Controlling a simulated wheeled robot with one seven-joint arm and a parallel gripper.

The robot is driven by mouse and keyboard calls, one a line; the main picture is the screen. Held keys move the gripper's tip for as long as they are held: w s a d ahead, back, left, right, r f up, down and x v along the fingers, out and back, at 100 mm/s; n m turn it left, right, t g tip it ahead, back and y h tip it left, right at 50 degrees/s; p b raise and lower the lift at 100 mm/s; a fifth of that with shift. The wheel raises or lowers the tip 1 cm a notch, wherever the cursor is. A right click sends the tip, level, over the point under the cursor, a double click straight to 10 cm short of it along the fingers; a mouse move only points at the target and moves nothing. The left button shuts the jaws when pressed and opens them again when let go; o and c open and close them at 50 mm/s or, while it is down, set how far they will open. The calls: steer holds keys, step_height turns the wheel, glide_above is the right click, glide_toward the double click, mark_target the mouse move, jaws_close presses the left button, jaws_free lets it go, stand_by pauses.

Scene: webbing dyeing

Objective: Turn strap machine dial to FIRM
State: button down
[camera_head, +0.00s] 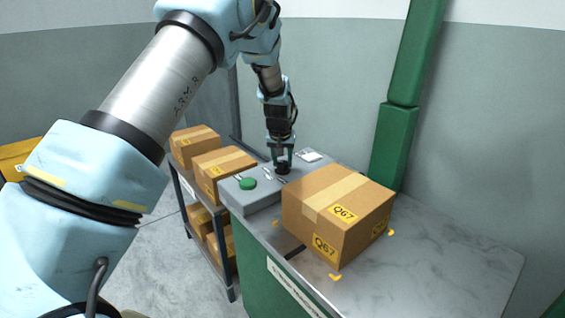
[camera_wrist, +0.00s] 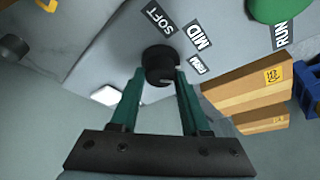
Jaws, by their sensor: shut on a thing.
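The strap machine (camera_head: 250,200) is a grey box on the bench with a black dial (camera_head: 283,169) on its top. In the wrist view the dial (camera_wrist: 160,62) is a round black knob. The labels SOFT (camera_wrist: 159,19), MID (camera_wrist: 197,36) and a partly covered third one, likely FIRM (camera_wrist: 197,65), fan out around it. My gripper (camera_head: 282,160) points down at the dial. In the wrist view my gripper (camera_wrist: 160,80) has its two green fingers on either side of the knob, shut on it. I cannot tell which label the dial points to.
A green button (camera_head: 248,184) labelled RUN (camera_wrist: 281,35) sits on the machine, left of the dial. A taped carton (camera_head: 335,212) stands on the bench (camera_head: 450,260) close to the right. A shelf with several cartons (camera_head: 222,166) stands left. A green post (camera_head: 395,140) rises behind.

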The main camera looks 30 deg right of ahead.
stand_by(0.3)
steer(key=shift+c, duration=1.9)
jaws_free()
steer(key=shift+r, duration=0.1)
steer(key=b+v, duration=0.2)
steer(key=v, duration=0.8)
steer(key=shift+r, duration=0.3)
steer(key=shift+s+a, duration=0.1)
